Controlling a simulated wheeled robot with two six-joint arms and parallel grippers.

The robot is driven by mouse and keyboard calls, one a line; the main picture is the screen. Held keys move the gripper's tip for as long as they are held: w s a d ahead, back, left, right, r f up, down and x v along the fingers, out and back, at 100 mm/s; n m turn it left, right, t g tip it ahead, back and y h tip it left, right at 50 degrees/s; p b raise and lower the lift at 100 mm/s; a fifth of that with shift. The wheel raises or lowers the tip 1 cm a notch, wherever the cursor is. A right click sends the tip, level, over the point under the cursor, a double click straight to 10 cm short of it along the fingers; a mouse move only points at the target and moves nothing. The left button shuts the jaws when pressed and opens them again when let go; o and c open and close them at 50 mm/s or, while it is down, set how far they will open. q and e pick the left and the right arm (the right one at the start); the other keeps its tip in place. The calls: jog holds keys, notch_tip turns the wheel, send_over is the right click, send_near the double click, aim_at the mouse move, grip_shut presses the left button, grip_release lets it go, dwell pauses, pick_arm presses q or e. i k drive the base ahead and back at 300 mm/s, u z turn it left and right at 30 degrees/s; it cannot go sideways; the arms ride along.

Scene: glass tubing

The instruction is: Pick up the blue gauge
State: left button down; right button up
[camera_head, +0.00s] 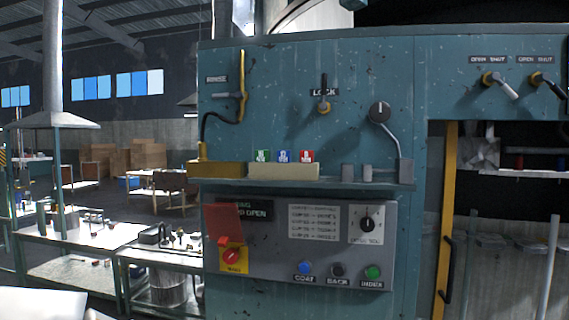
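A small blue block with a white label (284,156), which looks like the blue gauge, stands on a beige holder (284,172) on the shelf of the teal machine. A similar green block (263,156) is to its left and a red one (306,156) to its right. The lower parts of the blocks seem to sit in or behind the holder; I cannot tell which. Neither of my grippers shows in this view.
The holder rests on a narrow shelf (360,187), with grey blocks and a lever (390,130) to its right. A yellow block with a black hose (205,130) is at its left. A control panel (300,245) is below. Space above the blocks is clear.

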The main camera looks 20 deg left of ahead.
aim_at(283, 155)
jog(key=z, duration=1.05)
jog(key=i, duration=0.6)
jog(key=u, duration=1.3)
